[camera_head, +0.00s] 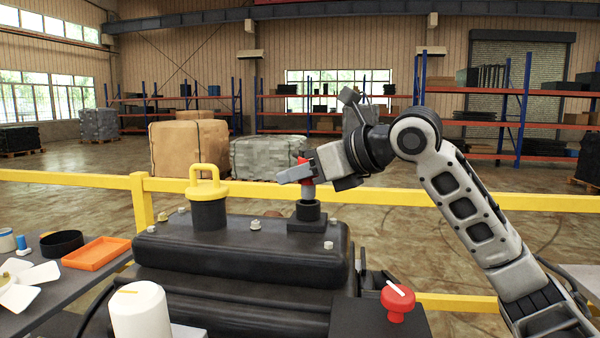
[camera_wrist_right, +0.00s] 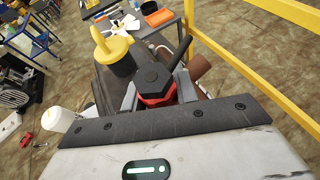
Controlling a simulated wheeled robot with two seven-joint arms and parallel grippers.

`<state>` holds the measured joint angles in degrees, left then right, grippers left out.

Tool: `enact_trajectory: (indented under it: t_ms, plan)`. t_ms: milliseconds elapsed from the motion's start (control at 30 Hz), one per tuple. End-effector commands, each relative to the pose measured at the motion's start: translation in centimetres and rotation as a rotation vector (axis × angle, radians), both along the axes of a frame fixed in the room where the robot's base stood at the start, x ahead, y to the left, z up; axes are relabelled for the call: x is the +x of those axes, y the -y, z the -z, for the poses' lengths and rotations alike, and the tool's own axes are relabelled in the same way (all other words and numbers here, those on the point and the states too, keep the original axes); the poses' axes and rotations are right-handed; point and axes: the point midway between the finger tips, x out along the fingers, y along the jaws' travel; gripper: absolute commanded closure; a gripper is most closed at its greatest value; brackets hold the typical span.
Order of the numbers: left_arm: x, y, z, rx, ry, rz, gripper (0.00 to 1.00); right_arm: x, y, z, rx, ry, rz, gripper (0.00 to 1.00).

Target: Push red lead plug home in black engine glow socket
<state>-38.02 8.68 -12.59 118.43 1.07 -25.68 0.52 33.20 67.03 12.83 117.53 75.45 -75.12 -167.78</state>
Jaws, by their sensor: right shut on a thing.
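The red lead plug (camera_head: 309,182) stands about upright over the black engine glow socket (camera_head: 307,218), on top of the dark engine cover. A grey section shows between the plug's red part and the socket's rim; how deep it sits I cannot tell. My right gripper (camera_head: 300,174) comes in from the right and is shut on the plug. In the right wrist view, the gripper's fingers (camera_wrist_right: 158,100) flank the plug's red collar (camera_wrist_right: 156,99), under a dark six-sided top. The socket is hidden there. My left gripper is not in view.
A yellow-handled black cap (camera_head: 207,205) stands left of the socket. A white bottle (camera_head: 140,312) and a red knob (camera_head: 397,302) are nearer. A yellow rail (camera_head: 420,196) runs behind the engine. A side table at left holds an orange tray (camera_head: 95,254).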

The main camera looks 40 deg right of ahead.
Motion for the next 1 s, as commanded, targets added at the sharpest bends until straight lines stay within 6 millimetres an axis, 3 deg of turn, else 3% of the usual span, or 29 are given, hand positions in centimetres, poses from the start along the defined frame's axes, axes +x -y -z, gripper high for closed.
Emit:
enact_trajectory:
  t_ms: [1000]
  plan:
    - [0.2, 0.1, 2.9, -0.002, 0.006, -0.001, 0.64, 0.0, 0.0, 2.9, 0.000, 0.000, 0.000, 0.98]
